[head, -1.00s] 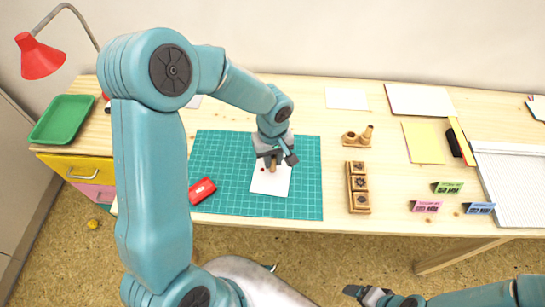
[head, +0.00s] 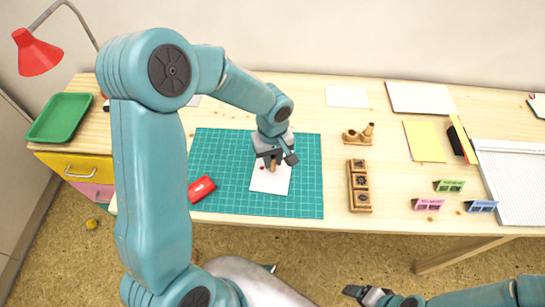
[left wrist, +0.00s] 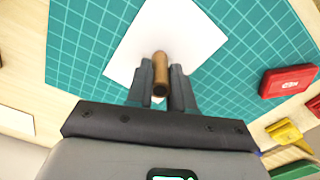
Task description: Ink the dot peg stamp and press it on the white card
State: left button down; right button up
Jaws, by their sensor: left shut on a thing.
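My left gripper (head: 273,160) is shut on the dot peg stamp (head: 273,166), a small brown wooden peg. The peg also shows between the fingers in the left wrist view (left wrist: 161,75). It is over the white card (head: 270,184), which lies on the teal cutting mat (head: 220,150). I cannot tell whether the peg's tip touches the card. A small dark reddish spot shows on the card left of the peg. A red inkpad (head: 201,189) lies on the mat left of the card. My right gripper (head: 370,295) is low at the bottom edge, away from the table.
A wooden peg holder (head: 357,135) and a tray of wooden block stamps (head: 358,187) stand right of the mat. Small green, pink and blue items stand farther right, near a white ribbed board (head: 508,178). A green tray (head: 62,119) and red lamp (head: 38,53) are at left.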

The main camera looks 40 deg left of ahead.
pick_arm(q)
jog(key=shift+s+f+b, duration=0.1)
jog(key=shift+f+b, duration=0.05)
jog(key=shift+b, duration=0.2)
dwell(1.4)
jog(key=shift+r, duration=0.65)
jog(key=shift+r+p, duration=2.05)
jog(key=shift+r, duration=0.75)
